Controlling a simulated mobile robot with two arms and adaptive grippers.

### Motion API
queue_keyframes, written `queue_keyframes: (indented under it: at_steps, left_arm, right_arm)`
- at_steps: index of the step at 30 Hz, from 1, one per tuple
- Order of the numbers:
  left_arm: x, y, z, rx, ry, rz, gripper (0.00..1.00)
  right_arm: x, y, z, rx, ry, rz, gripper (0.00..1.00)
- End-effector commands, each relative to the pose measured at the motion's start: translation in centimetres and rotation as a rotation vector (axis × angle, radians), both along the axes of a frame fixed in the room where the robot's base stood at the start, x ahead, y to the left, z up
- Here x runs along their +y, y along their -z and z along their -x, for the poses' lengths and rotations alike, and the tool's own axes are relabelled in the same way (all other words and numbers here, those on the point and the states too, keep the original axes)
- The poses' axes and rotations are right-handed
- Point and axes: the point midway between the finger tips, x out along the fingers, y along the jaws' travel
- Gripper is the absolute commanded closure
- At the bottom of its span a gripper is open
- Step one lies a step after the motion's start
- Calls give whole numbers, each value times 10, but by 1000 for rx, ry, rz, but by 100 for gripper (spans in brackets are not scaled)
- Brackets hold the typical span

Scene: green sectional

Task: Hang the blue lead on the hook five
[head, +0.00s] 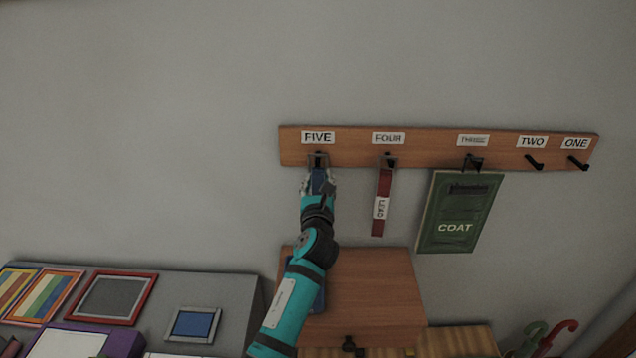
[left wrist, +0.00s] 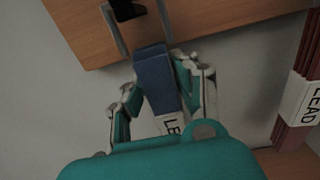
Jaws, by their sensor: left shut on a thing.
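The blue lead (head: 319,178) is upright in my left gripper (head: 318,186), just under the FIVE label (head: 318,138). The left wrist view shows the lead's blue strap (left wrist: 154,76) between the two fingers of the gripper (left wrist: 160,88), shut on it. A grey metal loop (left wrist: 116,32) tops the strap. Its bars stand either side of the black hook five (left wrist: 124,9) in that view; I cannot tell whether the loop rests on the hook. My forearm hides the lower strap in the head view. My right gripper is not in view.
A red lead (head: 383,200) hangs on hook four, close to the right. A green coat panel (head: 461,212) hangs at hook three. Hooks two (head: 534,162) and one (head: 578,162) are empty. A wooden cabinet (head: 370,290) stands below the rack.

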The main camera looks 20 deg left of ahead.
Motion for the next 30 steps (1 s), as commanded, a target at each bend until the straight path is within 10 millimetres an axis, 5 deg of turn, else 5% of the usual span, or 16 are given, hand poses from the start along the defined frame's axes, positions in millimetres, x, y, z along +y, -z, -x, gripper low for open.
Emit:
queue_keyframes:
  at_steps: [14,15,21,30]
  left_arm:
    - [0,0,0,-1,0,0,100]
    - [0,0,0,-1,0,0,70]
    - [0,0,0,-1,0,0,45]
    - [0,1,2,1,0,0,45]
  right_arm:
    - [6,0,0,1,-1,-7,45]
    - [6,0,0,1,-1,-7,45]
    - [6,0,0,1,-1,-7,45]
    - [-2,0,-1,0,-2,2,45]
